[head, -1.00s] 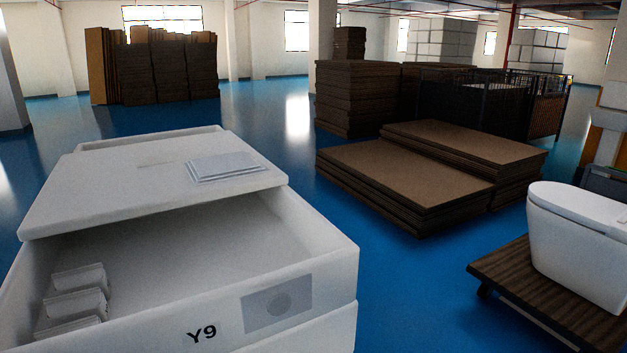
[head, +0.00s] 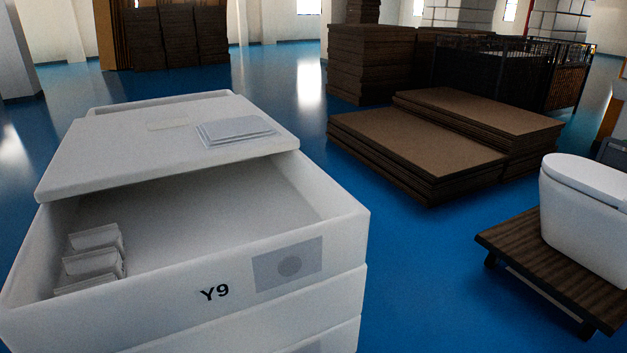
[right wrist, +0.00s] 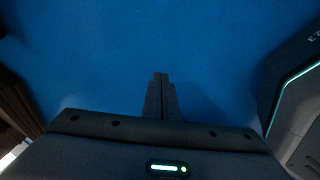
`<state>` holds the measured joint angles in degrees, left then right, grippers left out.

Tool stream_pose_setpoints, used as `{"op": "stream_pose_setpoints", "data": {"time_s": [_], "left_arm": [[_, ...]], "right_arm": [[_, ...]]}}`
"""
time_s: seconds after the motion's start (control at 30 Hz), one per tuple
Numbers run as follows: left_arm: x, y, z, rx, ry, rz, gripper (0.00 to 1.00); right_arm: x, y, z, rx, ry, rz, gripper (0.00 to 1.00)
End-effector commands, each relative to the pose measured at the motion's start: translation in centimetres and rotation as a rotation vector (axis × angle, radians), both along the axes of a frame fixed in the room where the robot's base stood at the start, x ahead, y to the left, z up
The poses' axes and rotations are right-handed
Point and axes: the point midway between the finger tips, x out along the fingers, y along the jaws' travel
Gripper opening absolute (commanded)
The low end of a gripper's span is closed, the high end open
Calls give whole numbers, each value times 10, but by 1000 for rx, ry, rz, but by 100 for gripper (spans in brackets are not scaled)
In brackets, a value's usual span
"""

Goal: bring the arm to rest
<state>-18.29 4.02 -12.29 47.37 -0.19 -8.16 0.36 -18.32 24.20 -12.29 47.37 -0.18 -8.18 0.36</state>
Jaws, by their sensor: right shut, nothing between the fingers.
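My right gripper (right wrist: 161,78) shows in the right wrist view with its two dark fingers together. It is shut and empty, over bare blue floor. Neither of my grippers shows in the head view, and my left gripper is in no view. Part of my own dark body with a light strip shows at the right edge of the right wrist view.
A toilet (head: 585,215) sits on a wooden stand (head: 525,250) at right. Brown board stacks (head: 420,150) lie behind. Blue floor between is clear.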

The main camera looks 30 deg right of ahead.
Motion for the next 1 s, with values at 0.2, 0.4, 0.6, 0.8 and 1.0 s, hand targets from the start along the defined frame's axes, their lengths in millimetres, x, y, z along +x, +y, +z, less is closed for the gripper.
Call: {"op": "stream_pose_setpoints", "data": {"time_s": [0.2, 0.4, 0.6, 0.8, 1.0], "left_arm": [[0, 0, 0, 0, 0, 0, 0], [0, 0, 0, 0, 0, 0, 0], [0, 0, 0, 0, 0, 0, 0], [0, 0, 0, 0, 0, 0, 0], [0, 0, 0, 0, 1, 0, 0]], "right_arm": [[-10, 140, -32, 158, -1, -52, 0], [-13, 245, -42, 273, -1, -91, 0], [-14, 296, -42, 328, 0, -109, 0], [-14, 302, -42, 336, -1, -111, 0], [-14, 301, -42, 335, -1, -111, 0]]}}
